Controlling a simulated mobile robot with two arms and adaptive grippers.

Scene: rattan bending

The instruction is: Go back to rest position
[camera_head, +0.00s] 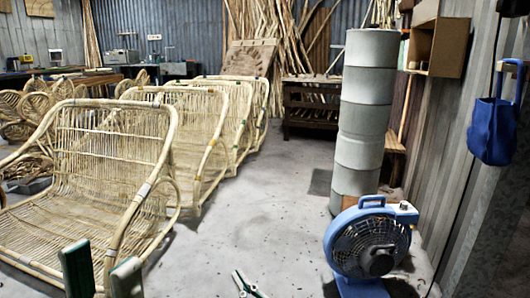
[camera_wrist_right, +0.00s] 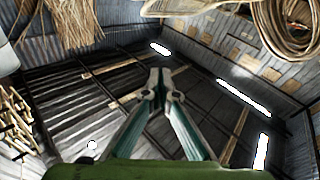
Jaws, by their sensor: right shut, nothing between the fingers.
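My left gripper (camera_head: 101,262) is at the bottom left of the head view. Its two dark green and grey fingers stand apart with nothing between them, in front of the nearest rattan chair. My right gripper (camera_head: 243,282) is low in the middle of the head view, over the grey floor. In the right wrist view its two teal fingers (camera_wrist_right: 160,82) meet at the tips and hold nothing. That view faces up to the dark ceiling (camera_wrist_right: 90,100).
Several rattan seats (camera_head: 100,150) stand in a row at the left. A blue fan (camera_head: 370,240) and a tall grey column (camera_head: 362,130) stand at the right, with a blue bag (camera_head: 495,130) on the wall. The middle floor (camera_head: 255,200) is clear.

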